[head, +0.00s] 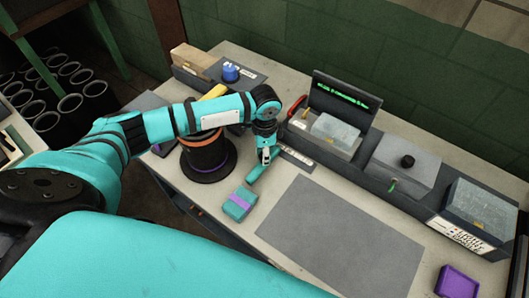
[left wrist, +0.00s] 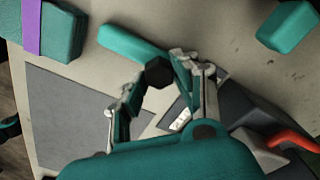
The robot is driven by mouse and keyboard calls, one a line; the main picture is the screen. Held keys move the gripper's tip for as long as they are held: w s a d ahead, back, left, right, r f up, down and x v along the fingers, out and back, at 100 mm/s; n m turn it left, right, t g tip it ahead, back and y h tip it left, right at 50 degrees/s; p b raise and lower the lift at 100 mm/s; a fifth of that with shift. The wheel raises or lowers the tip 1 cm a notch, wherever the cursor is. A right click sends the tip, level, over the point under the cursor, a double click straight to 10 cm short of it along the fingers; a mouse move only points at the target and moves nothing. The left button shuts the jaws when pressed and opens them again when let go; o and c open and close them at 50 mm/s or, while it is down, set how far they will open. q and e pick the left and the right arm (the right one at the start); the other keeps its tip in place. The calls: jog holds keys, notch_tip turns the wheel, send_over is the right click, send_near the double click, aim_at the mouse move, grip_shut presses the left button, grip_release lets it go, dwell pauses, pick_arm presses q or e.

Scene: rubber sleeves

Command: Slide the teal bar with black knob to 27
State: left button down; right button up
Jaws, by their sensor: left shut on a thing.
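The teal bar (left wrist: 135,42) lies on the worktable, with its black knob (left wrist: 158,72) at one end. My left gripper (left wrist: 158,90) is shut on the black knob, with a finger on each side of it. In the head view the left gripper (head: 264,158) points down at the bar (head: 256,173), just in front of a dark strip with a white label (head: 299,157). The label also shows in the left wrist view (left wrist: 181,119), but its markings are too small to read. The fingers partly hide the knob and strip. My right gripper is not in view.
A teal box with a purple band (head: 240,204) lies close to the bar. A black spool (head: 207,158) stands left of the gripper. A grey mat (head: 340,238) lies right. Behind are a dark green-lit display (head: 343,96) and grey boxes (head: 402,166). A purple tray (head: 457,281) is at right.

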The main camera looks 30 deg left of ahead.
pick_arm(q)
jog(key=d+p, duration=0.1)
jog(key=d, duration=0.1)
jog(key=d+p, duration=0.1)
jog(key=d, duration=0.1)
jog(key=s+d+p, duration=0.1)
jog(key=d, duration=0.1)
jog(key=shift+d+r, duration=0.2)
jog(key=shift+d, duration=0.05)
jog(key=shift+d+f, duration=0.15)
jog(key=shift+d, duration=0.35)
jog(key=shift+a, duration=0.1)
jog(key=c, duration=1)
grip_release()
jog(key=shift+r, duration=0.25)
notch_tip(320, 180, up, 12)
jog(key=shift+f, duration=0.25)
